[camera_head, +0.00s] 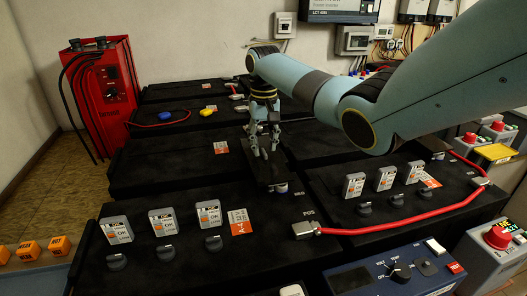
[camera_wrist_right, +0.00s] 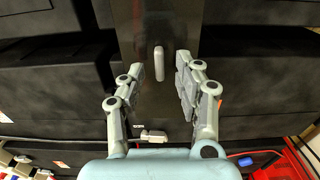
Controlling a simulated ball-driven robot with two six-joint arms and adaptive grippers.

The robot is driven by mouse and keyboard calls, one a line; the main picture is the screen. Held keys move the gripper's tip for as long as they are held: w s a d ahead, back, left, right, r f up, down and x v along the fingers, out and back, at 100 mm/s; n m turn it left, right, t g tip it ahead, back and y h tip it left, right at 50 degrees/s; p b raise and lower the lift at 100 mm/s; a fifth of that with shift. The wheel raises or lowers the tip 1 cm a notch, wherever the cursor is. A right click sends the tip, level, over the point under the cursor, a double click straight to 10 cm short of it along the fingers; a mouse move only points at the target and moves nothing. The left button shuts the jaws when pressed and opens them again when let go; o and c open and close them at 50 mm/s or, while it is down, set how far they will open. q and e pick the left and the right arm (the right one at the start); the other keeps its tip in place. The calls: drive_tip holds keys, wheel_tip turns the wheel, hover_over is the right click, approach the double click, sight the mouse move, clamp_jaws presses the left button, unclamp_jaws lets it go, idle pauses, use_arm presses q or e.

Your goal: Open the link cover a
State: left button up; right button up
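The link cover a is a dark, smooth plate that lies across the gap between black batteries in the head view (camera_head: 272,174). In the right wrist view the cover (camera_wrist_right: 150,25) runs up the middle and bears a small pale grey upright handle (camera_wrist_right: 159,63). My right gripper (camera_head: 263,150) points down over the cover in the head view. In the wrist view the right gripper (camera_wrist_right: 160,68) is open, with one finger on each side of the handle and visible room between finger and handle. In the head view the gripper hides the handle. My left gripper is in neither view.
A red cable (camera_head: 400,222) runs from a terminal clamp (camera_head: 306,230) over the front right battery. Small grey indicators (camera_head: 162,221) stand on the batteries. A red charger (camera_head: 100,90) stands at the left, and a blue meter box (camera_head: 395,270) at the front.

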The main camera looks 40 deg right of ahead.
drive_tip(key=shift+f, duration=0.8)
clamp_jaws()
